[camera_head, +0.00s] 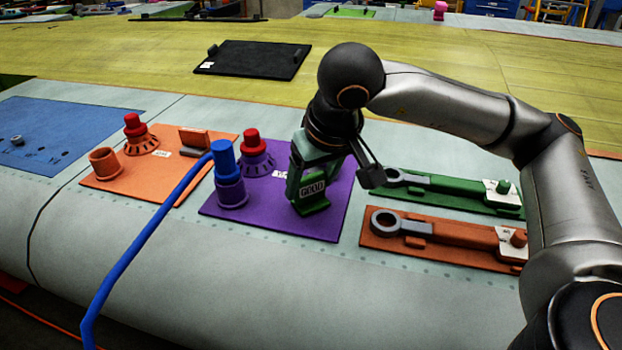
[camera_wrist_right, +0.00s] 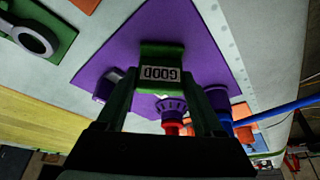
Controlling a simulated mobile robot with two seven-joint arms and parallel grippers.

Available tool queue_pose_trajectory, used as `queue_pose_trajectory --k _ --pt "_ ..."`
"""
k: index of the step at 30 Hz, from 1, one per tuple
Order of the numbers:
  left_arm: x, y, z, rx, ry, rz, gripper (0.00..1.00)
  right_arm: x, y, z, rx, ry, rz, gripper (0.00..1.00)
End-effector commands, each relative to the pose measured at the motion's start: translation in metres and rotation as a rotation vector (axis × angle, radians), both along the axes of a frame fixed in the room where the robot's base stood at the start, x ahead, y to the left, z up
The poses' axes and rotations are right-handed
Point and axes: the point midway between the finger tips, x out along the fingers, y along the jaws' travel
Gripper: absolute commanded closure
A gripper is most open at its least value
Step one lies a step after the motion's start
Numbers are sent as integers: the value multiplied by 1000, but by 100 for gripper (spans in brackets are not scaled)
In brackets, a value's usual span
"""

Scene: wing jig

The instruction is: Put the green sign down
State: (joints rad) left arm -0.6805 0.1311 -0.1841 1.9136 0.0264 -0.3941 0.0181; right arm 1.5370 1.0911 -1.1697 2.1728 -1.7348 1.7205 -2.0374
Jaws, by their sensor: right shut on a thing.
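The green sign (camera_head: 312,190), with a white "GOOD" label, is upright at the right part of the purple mat (camera_head: 325,228). My right gripper (camera_head: 314,160) is shut on the green sign and comes down on it from above. I cannot tell whether the sign's foot touches the mat or is slightly above it. In the right wrist view the sign (camera_wrist_right: 161,55) sits between the two fingers (camera_wrist_right: 163,88), over the purple mat (camera_wrist_right: 122,52). The left gripper is not in view.
On the purple mat's left stand a blue-capped purple cylinder (camera_head: 228,170) with a blue hose (camera_head: 145,245) and a red-topped purple piece (camera_head: 254,160). An orange mat (camera_head: 135,192) lies left. Green (camera_head: 465,200) and orange (camera_head: 380,240) tool trays lie right.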

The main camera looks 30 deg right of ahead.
Motion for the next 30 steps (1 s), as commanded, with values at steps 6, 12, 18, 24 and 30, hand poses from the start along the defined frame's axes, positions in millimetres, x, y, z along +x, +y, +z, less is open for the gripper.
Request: queue_pose_trajectory --k 6,12,18,24,30 --pt "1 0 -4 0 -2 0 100 0 0 -3 0 0 0 85" --pt "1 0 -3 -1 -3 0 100 0 0 -2 0 0 0 13" --pt "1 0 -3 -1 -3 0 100 0 0 -2 0 0 0 1" --pt "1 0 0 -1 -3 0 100 0 0 0 0 0 0 1" --pt "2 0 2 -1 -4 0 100 -8 1 23 0 -5 1 1"
